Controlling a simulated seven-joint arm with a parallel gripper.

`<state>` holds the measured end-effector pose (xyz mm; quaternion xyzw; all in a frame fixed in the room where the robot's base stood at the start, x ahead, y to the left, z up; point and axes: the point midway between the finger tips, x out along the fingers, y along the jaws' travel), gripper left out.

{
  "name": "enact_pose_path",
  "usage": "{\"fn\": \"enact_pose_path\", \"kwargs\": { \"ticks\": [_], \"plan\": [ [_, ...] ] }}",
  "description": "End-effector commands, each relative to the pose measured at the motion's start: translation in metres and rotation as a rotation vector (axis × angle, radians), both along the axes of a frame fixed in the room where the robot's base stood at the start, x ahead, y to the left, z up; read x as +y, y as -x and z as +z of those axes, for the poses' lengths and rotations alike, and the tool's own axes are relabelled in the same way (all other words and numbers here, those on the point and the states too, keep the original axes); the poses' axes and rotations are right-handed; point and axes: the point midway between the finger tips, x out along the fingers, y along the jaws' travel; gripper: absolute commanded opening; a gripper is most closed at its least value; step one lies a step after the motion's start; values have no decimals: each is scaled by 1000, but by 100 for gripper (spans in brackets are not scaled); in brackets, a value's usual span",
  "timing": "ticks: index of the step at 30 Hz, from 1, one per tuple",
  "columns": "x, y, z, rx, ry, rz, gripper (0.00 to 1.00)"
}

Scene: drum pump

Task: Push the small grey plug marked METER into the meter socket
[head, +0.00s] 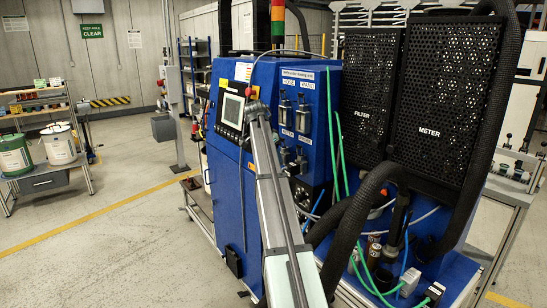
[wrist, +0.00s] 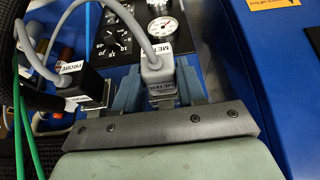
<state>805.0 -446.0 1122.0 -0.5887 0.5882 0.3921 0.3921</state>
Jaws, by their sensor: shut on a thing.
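The small grey plug marked METER (wrist: 153,66) shows in the wrist view, with a grey cable leaving its top. My gripper (wrist: 159,87) has its two blue-grey fingers on either side of the plug and is shut on it. The meter socket cannot be made out, and I cannot tell how far the plug is in anything. In the head view my arm crosses in front of the blue machine (head: 228,190); the gripper and plug cannot be made out there.
A black plug marked PROBE (wrist: 75,78) with a grey cable stands left of my gripper. A round gauge (wrist: 163,27) and a dial (wrist: 118,36) are behind. Green cables (wrist: 22,120) and thick black hoses (head: 345,225) run close by on the machine.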

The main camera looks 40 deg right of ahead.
Motion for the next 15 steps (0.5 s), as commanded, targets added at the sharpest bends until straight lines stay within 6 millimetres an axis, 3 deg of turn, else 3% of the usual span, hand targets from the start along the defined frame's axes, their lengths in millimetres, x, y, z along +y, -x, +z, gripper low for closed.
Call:
{"fn": "enact_pose_path", "kwargs": {
  "ticks": [8, 9, 15],
  "plan": [
    [-3, 0, 0, -1, 4, -2, 3],
    [-3, 0, 0, -1, 4, -2, 41],
    [-3, 0, 0, 0, 3, -1, 60]
  ]
}}
